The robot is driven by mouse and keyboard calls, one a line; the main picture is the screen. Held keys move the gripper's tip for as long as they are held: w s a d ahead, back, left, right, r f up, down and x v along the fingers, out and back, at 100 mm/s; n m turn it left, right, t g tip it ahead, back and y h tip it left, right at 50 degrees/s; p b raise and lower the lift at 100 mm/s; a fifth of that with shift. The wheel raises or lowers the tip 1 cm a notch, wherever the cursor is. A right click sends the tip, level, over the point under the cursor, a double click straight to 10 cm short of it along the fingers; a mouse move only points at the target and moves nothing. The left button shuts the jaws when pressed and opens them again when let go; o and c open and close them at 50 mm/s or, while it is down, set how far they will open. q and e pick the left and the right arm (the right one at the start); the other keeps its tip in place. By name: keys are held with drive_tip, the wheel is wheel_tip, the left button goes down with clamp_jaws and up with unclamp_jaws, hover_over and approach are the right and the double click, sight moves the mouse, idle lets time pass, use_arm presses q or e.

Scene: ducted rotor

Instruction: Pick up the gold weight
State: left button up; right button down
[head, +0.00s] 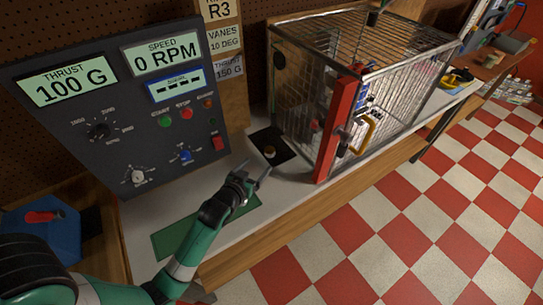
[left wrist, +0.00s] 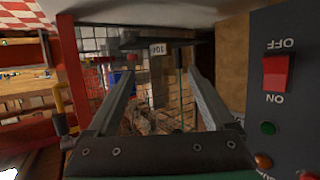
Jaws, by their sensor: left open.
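The gold weight (head: 270,152) is a small gold piece on a black pad (head: 281,146) on the white bench, between the control panel and the wire cage. My left gripper (head: 256,174) is open and empty, just in front of the pad and apart from the weight. My right gripper is in neither view.
The control panel (head: 125,110) stands left, reading 100 G and 0 RPM. The wire cage (head: 400,85) with a red post (head: 338,130) stands close on the right. A green mat (head: 175,238) lies on the bench under my left arm. A blue box (head: 40,235) stands far left.

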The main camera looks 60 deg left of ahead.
sight(269, 151)
use_arm(q)
drive_tip(key=b+x, duration=0.1)
drive_tip(key=x, duration=0.4)
drive_tip(key=shift+w+a, duration=0.15)
drive_tip(key=shift+w, duration=0.15)
drive_tip(key=b+x, duration=0.1)
drive_tip(key=x, duration=0.3)
drive_tip(key=shift+w+a+b, duration=0.15)
drive_tip(key=shift+a+b, duration=0.2)
drive_tip(key=shift+b, duration=0.05)
drive_tip(key=shift+w+a+f, duration=0.1)
drive_tip(key=shift+w+a, duration=0.05)
drive_tip(key=shift+w, duration=0.1)
clamp_jaws()
drive_tip(key=r, duration=0.1)
drive_tip(key=r+p, duration=0.1)
drive_tip(key=r, duration=0.1)
drive_tip(key=r+p, duration=0.1)
drive_tip(key=shift+s+d+r, duration=0.25)
drive_tip(key=shift+d+r, duration=0.15)
drive_tip(key=s+d+r+p, duration=0.6)
drive_tip(key=s+d+r, duration=0.1)
drive_tip(key=d, duration=0.3)
drive_tip(key=shift+s+d+r, duration=0.3)
drive_tip(key=shift+s+r, duration=0.1)
drive_tip(key=shift+r, duration=0.25)
